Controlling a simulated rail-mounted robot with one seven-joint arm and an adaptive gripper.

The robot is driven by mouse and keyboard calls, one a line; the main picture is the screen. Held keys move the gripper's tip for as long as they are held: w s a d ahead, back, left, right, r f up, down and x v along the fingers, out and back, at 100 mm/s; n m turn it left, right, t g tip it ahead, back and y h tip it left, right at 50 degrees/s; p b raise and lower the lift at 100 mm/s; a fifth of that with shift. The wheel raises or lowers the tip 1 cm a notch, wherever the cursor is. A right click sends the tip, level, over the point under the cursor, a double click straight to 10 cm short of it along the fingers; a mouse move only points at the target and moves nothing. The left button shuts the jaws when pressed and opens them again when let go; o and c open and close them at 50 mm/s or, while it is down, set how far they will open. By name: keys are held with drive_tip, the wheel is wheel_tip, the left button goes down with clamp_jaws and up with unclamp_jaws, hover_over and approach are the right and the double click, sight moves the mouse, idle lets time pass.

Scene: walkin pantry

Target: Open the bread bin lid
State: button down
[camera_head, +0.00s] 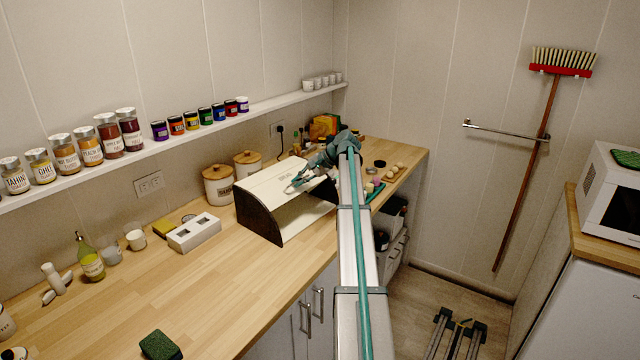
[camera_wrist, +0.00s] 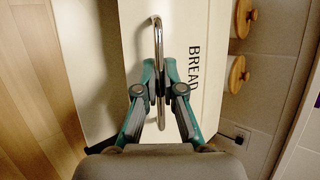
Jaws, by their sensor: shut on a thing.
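The bread bin (camera_head: 258,221) stands on the wooden counter, with a dark side panel and a cream lid (camera_head: 268,187). The lid is raised at the front, and a pale opening (camera_head: 303,217) shows below its edge. In the wrist view the lid (camera_wrist: 196,30) carries the word BREAD and a chrome bar handle (camera_wrist: 156,35). My gripper (camera_wrist: 160,82) is shut on this handle, one teal finger on each side of the bar. In the head view my gripper (camera_head: 298,180) is at the lid's front edge, and my arm hides part of the bin's right side.
Two canisters with wooden lids (camera_head: 218,186) stand behind the bin. A small board with eggs (camera_head: 393,171) is beyond my arm. The counter's front left is mostly clear, apart from a green sponge (camera_head: 160,345).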

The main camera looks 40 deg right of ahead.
sight(277, 176)
drive_tip(key=w, duration=0.1)
drive_tip(key=w+r, duration=0.1)
drive_tip(key=w, duration=0.1)
drive_tip(key=w+r, duration=0.1)
drive_tip(key=shift+w+a+p, duration=0.2)
drive_tip(key=shift+a+p, duration=0.1)
drive_tip(key=shift+w+a+r, duration=0.15)
drive_tip(key=shift+w, duration=0.75)
drive_tip(key=c, duration=1.3)
unclamp_jaws()
drive_tip(key=v, duration=1.2)
drive_tip(key=shift+s, duration=0.15)
